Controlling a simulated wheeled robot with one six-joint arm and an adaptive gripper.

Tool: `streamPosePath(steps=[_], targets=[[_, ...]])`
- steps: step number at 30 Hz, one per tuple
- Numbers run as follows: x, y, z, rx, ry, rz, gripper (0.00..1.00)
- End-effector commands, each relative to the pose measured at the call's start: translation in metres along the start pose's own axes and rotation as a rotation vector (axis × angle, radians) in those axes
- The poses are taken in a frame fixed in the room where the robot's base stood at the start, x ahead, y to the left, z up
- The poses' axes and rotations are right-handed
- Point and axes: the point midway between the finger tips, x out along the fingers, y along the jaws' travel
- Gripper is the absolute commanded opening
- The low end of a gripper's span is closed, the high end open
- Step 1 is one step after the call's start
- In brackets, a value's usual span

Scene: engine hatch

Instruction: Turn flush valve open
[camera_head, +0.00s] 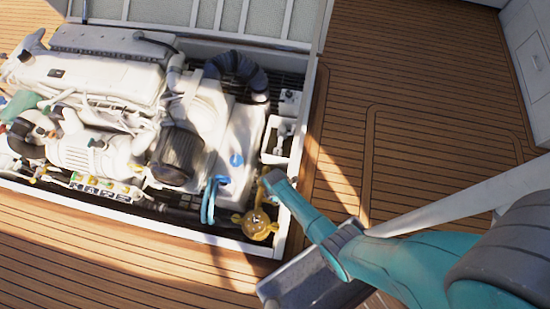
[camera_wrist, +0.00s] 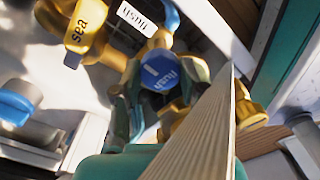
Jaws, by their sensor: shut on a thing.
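The flush valve's round blue cap, marked "flush" (camera_wrist: 160,74), sits in the middle of the wrist view on a gold valve body. My gripper (camera_wrist: 158,88) is shut on the flush valve, with one dark finger on each side of the cap. A second gold valve, marked "sea" (camera_wrist: 80,30), is at the upper left, beside it. In the head view the gold valve fitting (camera_head: 256,224) lies at the near right corner of the engine bay. My teal arm reaches in from the right and its end hides part of the fitting.
A white engine (camera_head: 90,80) fills the hatch. The hatch rim (camera_head: 292,205) runs close to the valves. Blue hoses (camera_head: 209,200) stand left of them. A white label (camera_wrist: 136,20) is above the cap. A pale ribbed bar (camera_wrist: 205,130) crosses the wrist view. Wooden deck (camera_head: 430,90) is clear.

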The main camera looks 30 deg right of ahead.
Motion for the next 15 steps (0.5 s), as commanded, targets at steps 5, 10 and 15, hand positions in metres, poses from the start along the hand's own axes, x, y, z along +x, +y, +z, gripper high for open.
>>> streamPosePath(steps=[5, 10, 15], targets=[[0.0006, -0.0006, 0.0000, -0.051, 0.000, 0.000, 0.07], [0.0006, -0.0006, 0.0000, -0.072, 0.000, 0.000, 0.08], [0.0006, -0.0006, 0.0000, -0.075, 0.000, 0.000, 0.08]])
